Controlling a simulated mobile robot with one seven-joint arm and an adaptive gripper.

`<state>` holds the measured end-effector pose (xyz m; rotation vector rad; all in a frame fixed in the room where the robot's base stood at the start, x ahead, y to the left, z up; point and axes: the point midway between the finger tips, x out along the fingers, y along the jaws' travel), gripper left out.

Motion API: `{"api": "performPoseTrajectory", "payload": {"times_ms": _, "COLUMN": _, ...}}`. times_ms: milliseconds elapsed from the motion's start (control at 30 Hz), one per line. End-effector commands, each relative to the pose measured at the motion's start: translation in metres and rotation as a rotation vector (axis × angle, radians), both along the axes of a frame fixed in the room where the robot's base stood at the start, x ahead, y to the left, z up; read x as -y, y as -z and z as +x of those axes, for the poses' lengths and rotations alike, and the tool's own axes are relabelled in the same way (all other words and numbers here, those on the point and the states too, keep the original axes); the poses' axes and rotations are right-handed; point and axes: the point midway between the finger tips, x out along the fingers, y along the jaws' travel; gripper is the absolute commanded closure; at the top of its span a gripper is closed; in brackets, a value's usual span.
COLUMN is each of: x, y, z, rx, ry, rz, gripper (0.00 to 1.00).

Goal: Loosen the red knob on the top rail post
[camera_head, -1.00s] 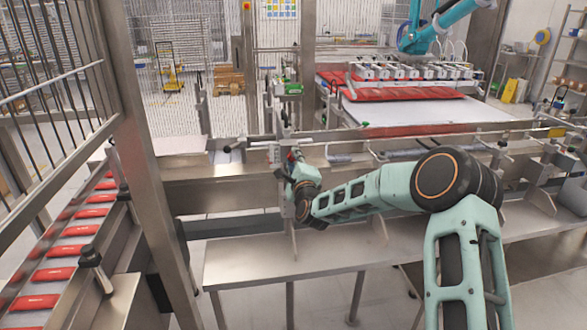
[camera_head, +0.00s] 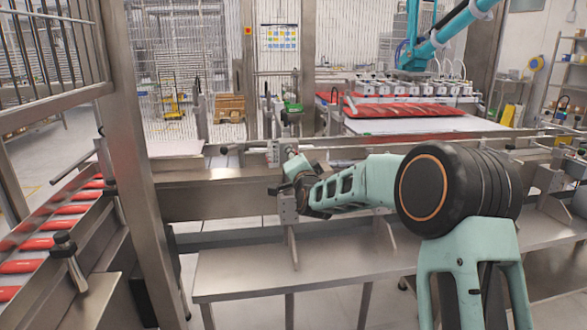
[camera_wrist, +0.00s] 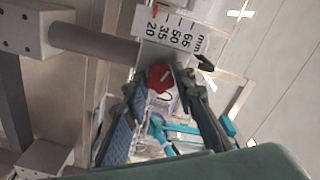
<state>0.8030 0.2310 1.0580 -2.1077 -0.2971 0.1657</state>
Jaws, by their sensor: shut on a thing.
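The red knob (camera_wrist: 160,79) shows in the wrist view just below a white millimetre scale plate (camera_wrist: 172,32) on the rail post. My gripper (camera_wrist: 160,86) has one finger on each side of the knob and is shut on it. The side faces of the knob are partly hidden by the fingertips. In the head view my arm reaches left to the post (camera_head: 287,209) on the rail. There my wrist hides the knob, and the finger contact cannot be made out.
A round grey bar (camera_wrist: 95,42) and a metal block lie left of the fingers in the wrist view. Long steel rails (camera_head: 225,172) run behind my wrist. A conveyor with red packs (camera_head: 57,225) stands at left. A steel shelf (camera_head: 245,277) lies below.

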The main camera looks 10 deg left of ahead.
Motion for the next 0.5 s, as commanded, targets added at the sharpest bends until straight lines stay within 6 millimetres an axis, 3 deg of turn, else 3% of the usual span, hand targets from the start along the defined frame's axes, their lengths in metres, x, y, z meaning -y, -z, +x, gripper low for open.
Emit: {"api": "performPoseTrajectory", "payload": {"times_ms": 500, "x": -0.0010, "y": 0.0032, "z": -0.0004, "rx": 0.138, "ry": 0.000, "rz": -0.471, "gripper": 1.00}}
